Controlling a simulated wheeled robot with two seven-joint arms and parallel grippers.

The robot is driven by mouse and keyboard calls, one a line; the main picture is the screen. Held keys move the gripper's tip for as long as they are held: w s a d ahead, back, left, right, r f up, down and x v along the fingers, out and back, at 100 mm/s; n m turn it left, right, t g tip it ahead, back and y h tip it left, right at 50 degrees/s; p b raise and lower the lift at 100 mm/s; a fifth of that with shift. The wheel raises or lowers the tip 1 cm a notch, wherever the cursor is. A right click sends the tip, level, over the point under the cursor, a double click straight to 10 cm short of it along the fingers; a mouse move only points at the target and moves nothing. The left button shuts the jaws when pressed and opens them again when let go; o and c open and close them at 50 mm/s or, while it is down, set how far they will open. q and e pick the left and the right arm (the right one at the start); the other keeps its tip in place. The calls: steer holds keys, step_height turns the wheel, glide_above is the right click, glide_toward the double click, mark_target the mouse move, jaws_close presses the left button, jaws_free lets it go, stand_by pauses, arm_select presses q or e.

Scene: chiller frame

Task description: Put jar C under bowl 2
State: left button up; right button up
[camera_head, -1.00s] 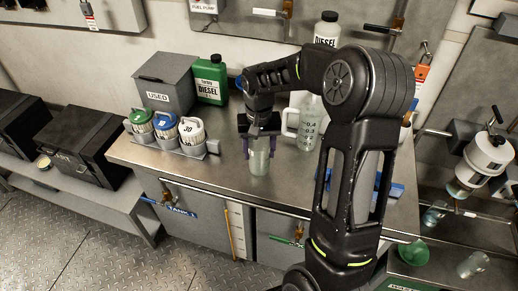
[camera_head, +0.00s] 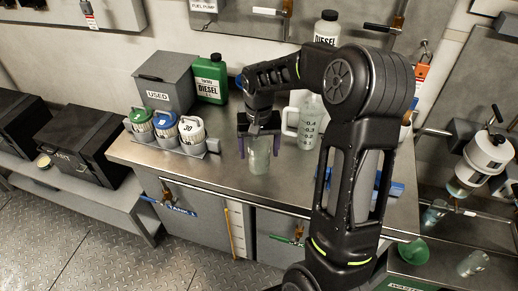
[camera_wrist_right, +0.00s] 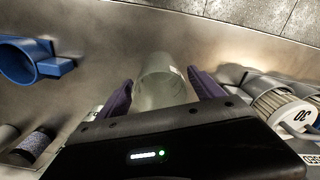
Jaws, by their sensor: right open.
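A clear glass jar (camera_head: 258,164) stands upright on the steel counter; no letter is readable on it, so I cannot tell if it is jar C. My right gripper (camera_head: 259,148) is open, with one purple finger on each side of the jar. In the right wrist view the jar (camera_wrist_right: 160,85) sits between the spread fingers, with a gap on both sides. A white filter housing (camera_head: 488,152) with a clear bowl (camera_head: 460,188) hangs at the right; its number is not readable. Another clear jar (camera_head: 433,216) is below it. My left gripper is not in view.
A rack of capped filters (camera_head: 165,130) is left of the gripper. A measuring jug (camera_head: 301,122) stands to the right, partly behind my arm. A grey USED bin (camera_head: 158,85) and green diesel bottle (camera_head: 210,80) stand behind. A green funnel (camera_head: 414,251) is lower right.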

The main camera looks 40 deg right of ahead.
step_height(320, 180, up, 12)
steer(key=shift+b, duration=0.4)
stand_by(0.6)
